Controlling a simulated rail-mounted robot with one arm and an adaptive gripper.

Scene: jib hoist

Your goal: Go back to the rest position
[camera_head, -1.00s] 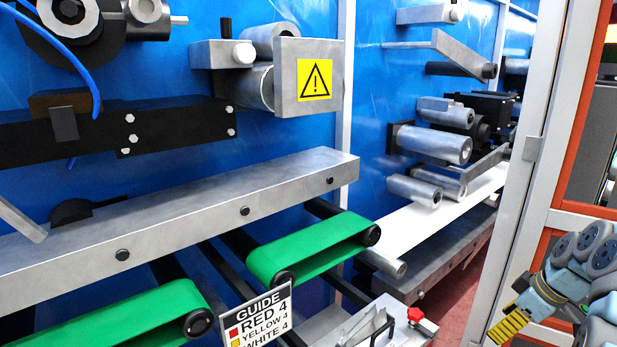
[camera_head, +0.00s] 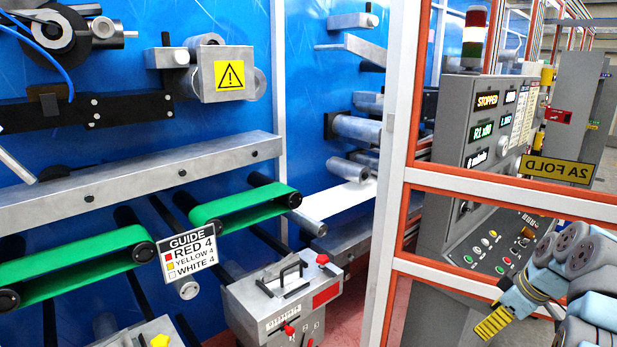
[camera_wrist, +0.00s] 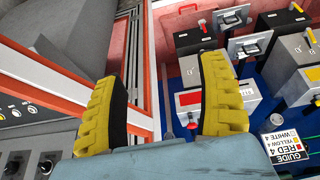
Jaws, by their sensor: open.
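My gripper (camera_head: 492,322) is at the lower right of the head view, its yellow-ridged end pointing down and left. In the wrist view my gripper (camera_wrist: 163,70) shows two yellow ridged fingers spread wide apart, with nothing between them. It hangs in free air near the orange and white frame (camera_head: 405,180). My grey and pale blue arm links fill the lower right corner of the head view.
A grey control cabinet (camera_head: 440,220) stands behind the frame. A grey box with a handle and red knob (camera_head: 270,315) stands left of it. Green belts (camera_head: 245,205), a GUIDE sign (camera_head: 190,252) and a long metal beam (camera_head: 130,182) lie along the blue wall.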

